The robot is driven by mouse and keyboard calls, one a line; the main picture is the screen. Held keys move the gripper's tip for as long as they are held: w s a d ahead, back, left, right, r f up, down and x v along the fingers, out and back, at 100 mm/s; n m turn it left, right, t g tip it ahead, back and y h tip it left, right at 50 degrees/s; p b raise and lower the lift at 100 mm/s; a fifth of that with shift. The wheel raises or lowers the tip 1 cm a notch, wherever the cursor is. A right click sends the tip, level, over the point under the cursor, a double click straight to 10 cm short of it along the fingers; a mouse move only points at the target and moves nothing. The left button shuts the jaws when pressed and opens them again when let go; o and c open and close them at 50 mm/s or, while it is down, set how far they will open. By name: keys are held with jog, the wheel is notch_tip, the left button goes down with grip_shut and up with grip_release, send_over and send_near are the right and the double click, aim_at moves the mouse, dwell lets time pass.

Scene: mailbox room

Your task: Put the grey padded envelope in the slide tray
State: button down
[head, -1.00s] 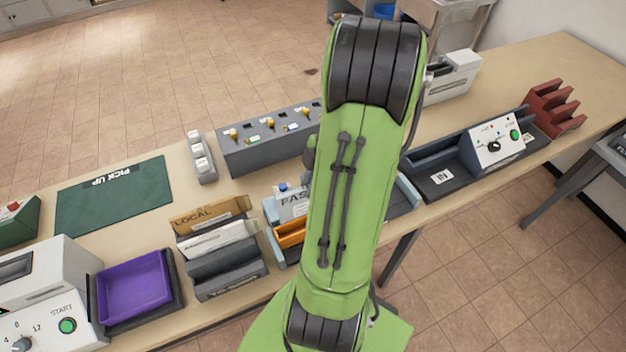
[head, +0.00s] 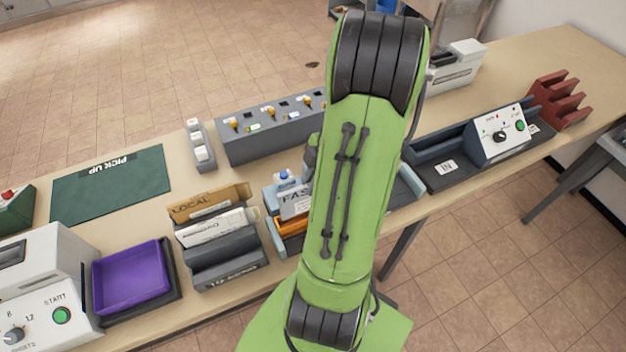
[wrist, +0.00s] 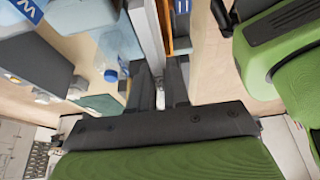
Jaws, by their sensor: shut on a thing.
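My gripper (wrist: 161,88) is shut in the wrist view. Its dark fingers close on a thin grey thing seen edge-on, which I take for the grey padded envelope (wrist: 146,35). In the head view my green arm hides the gripper and the envelope. I cannot tell for sure which thing is the slide tray. A dark tray with an "IN" label (head: 446,167) joins a dial panel (head: 503,135) right of my arm. A purple tray (head: 132,277) lies at the left.
A light blue holder (head: 273,215) with a "FAS..." label stands beside my arm, partly hidden. Left of it is a dark sorter (head: 225,273) with a "LOCAL" card. A grey block with several knobs (head: 265,140) stands behind. A red rack (head: 557,103) is far right.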

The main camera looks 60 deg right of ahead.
jog(key=shift+f, duration=0.15)
jog(key=shift+f+b, duration=1.25)
jog(key=shift+b, duration=0.1)
notch_tip(320, 180, down, 2)
jog(key=b, duration=0.2)
jog(key=shift+f+b, duration=0.25)
jog(key=shift+b, duration=0.05)
jog(key=c, duration=1)
grip_release()
jog(key=shift+r, duration=0.1)
jog(key=shift+r+p, duration=2.7)
jog(key=shift+r, duration=0.9)
jog(key=shift+f, duration=0.1)
